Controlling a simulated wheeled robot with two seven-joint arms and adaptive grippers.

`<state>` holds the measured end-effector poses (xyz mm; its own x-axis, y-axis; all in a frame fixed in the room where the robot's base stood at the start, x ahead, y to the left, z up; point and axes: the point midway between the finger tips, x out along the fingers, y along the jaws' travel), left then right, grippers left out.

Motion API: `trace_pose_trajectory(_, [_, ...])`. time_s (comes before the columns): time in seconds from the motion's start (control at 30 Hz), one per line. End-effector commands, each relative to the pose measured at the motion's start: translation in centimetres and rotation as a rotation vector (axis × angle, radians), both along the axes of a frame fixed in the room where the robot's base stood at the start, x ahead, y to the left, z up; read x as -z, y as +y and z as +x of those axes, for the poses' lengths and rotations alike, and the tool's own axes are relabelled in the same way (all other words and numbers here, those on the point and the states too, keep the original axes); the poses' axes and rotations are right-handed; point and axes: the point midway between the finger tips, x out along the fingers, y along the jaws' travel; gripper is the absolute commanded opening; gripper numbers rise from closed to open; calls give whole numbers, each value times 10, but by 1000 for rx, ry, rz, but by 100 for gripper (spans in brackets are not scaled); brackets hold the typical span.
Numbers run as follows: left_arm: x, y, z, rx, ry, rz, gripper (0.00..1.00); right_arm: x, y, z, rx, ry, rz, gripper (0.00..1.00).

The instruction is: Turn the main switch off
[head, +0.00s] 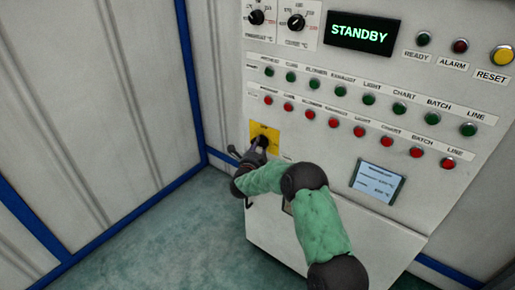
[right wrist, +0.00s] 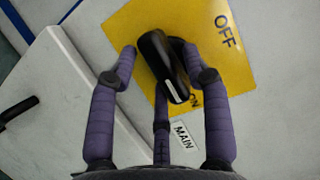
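The main switch is a black rotary handle (right wrist: 158,58) on a yellow plate (right wrist: 215,70) marked OFF and ON, with a MAIN label (right wrist: 184,135) beside it. The white mark on the handle lies at the end close to ON. In the head view the yellow plate (head: 263,129) is at the cabinet's lower left, its switch (head: 262,141) partly hidden by my right gripper (head: 256,151). In the right wrist view, the fingers of my right gripper (right wrist: 159,53) stand spread around the handle. The left finger is apart from it; contact on the right is unclear. My left gripper is out of view.
The grey cabinet (head: 300,155) carries rows of green and red buttons above the switch. A display (head: 362,33) reads STANDBY. A small screen (head: 377,184) is at the right. A black handle (right wrist: 18,110) sits left of the switch. Blue-edged wall panels stand at left.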

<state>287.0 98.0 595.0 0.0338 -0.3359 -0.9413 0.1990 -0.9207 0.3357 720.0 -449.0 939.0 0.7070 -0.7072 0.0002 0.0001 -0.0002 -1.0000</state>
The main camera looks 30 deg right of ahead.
Motion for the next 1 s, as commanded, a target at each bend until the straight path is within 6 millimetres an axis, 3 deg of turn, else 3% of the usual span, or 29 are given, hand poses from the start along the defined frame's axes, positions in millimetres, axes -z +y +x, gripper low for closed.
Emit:
trace_pose_trajectory(0.03, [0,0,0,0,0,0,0,0,0,0,0,0,0,26])
trace_pose_trajectory(0.13, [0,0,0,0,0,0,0,0,0,0,0,0,0,0])
trace_pose_trajectory(0.57, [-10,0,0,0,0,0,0,-2,0,-1,0,60,-23,0])
trace_pose_trajectory(1.0, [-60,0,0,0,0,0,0,-8,0,-2,-1,384,-156,0])
